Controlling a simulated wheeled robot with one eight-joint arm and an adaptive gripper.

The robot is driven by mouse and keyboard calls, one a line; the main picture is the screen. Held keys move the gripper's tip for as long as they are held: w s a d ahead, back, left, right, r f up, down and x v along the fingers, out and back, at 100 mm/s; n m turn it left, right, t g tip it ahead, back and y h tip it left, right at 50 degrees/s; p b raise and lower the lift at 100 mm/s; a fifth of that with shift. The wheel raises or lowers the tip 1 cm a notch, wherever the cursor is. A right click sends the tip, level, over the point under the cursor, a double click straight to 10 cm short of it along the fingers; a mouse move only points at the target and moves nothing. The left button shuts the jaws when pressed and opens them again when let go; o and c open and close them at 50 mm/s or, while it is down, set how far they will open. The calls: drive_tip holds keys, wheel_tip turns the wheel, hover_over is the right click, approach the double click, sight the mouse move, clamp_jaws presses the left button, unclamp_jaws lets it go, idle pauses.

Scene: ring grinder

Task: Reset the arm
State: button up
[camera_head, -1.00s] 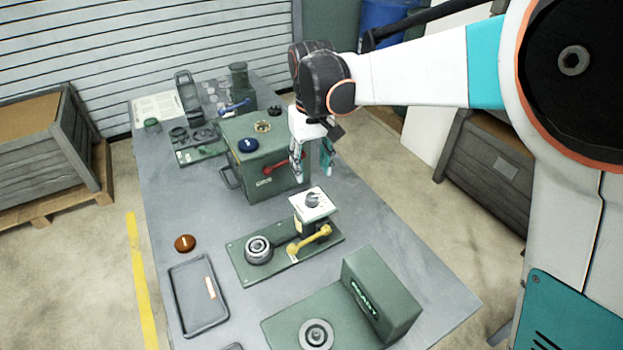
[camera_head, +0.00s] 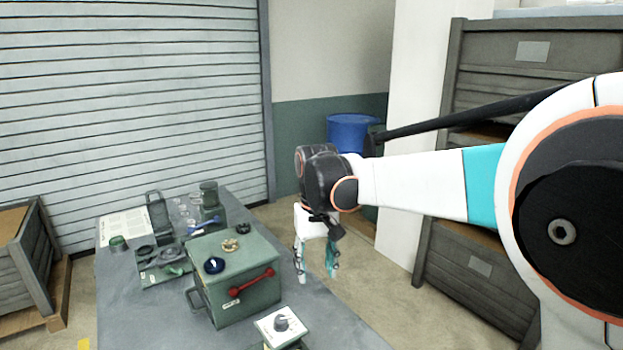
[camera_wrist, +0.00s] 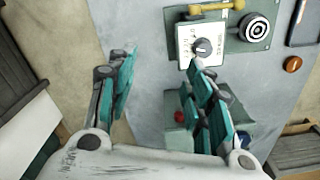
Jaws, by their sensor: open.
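My gripper (camera_head: 316,274) hangs open and empty, fingers pointing down, beside the right side of the green box with the red handle (camera_head: 251,281). It also shows in the wrist view (camera_wrist: 165,75), with its two teal-padded fingers spread apart and the grey table edge between them. My arm reaches in from the right in the head view. The white dial panel (camera_head: 281,325) is near the bottom of the head view. In the wrist view the panel (camera_wrist: 200,46) lies just beyond the right finger, with a yellow handle (camera_wrist: 211,8) and a round ring part (camera_wrist: 255,28) near it.
The grey table (camera_head: 125,310) carries a blue knob (camera_head: 214,265), a small fixture (camera_head: 162,262) and a green canister (camera_head: 209,197). Floor is open right of the table.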

drive_tip(key=s+d+r+m+t+b, duration=0.1)
drive_tip(key=s+d+r, duration=0.1)
drive_tip(key=s+d, duration=0.35)
drive_tip(key=s+d+r+m+t+b, duration=0.1)
drive_tip(key=s+d+r+m, duration=0.1)
drive_tip(key=d, duration=0.6)
drive_tip(key=s+d+f+t+b, duration=0.1)
drive_tip(key=s+f, duration=0.3)
drive_tip(key=s, duration=0.4)
drive_tip(key=s+d+f+t+b, duration=0.2)
drive_tip(key=s+d+f+t, duration=0.2)
drive_tip(key=s, duration=0.4)
drive_tip(key=shift+s+d+f, duration=0.25)
drive_tip(key=shift+s+f, duration=0.1)
